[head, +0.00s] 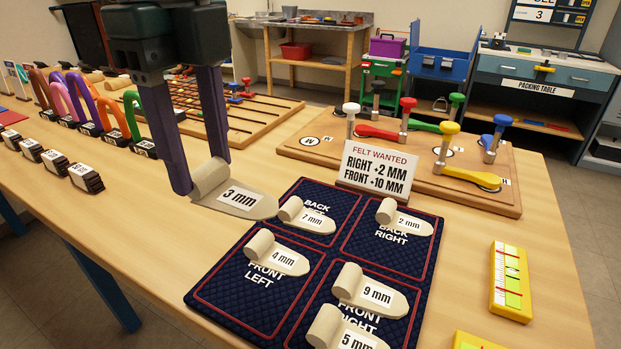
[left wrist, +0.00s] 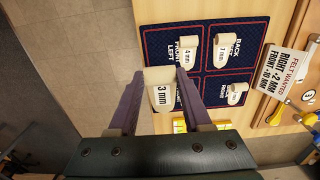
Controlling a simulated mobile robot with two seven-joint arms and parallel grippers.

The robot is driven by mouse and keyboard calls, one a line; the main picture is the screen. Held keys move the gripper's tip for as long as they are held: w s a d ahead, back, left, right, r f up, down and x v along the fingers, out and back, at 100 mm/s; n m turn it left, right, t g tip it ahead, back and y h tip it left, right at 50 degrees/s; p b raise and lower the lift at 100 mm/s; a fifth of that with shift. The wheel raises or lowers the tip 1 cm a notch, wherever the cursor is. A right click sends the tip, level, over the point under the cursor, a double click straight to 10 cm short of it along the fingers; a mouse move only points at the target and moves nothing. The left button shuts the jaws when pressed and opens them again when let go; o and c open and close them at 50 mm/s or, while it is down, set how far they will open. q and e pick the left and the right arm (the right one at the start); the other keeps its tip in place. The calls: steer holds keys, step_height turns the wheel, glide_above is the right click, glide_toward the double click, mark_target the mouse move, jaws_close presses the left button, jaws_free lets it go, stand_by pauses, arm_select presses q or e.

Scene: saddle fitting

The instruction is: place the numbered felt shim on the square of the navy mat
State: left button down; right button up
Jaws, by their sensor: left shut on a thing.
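My left gripper (head: 207,178) is shut on the felt shim marked 3 mm (head: 240,199) and holds it at the left of the navy mat (head: 226,292). The shim is beige with a rolled end between the fingers; it shows in the left wrist view (left wrist: 162,94). On the mat, a 7 mm shim (head: 308,218) lies on the back left square, a 2 mm shim (head: 405,220) on back right, a 4 mm shim (head: 280,257) on front left. A 9 mm shim (head: 368,292) and a 5 mm shim (head: 345,335) lie on front right. My right gripper is out of view.
A sign (head: 378,168) behind the mat reads right +2 mm, front +10 mm. A wooden board (head: 320,129) with coloured knobs stands behind it. Yellow gauges (head: 511,282) lie at the right. Black numbered blocks (head: 85,178) and coloured arches (head: 86,100) stand at the left.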

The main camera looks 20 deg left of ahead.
arm_select(q)
step_height(320, 180, down, 10)
steer(key=shift+f+b, duration=0.25)
steer(key=shift+b, duration=0.4)
steer(key=shift+f+b, duration=0.4)
steer(key=shift+f, duration=2)
steer(key=shift+f, duration=0.1)
steer(key=shift+c, duration=1.7)
jaws_free()
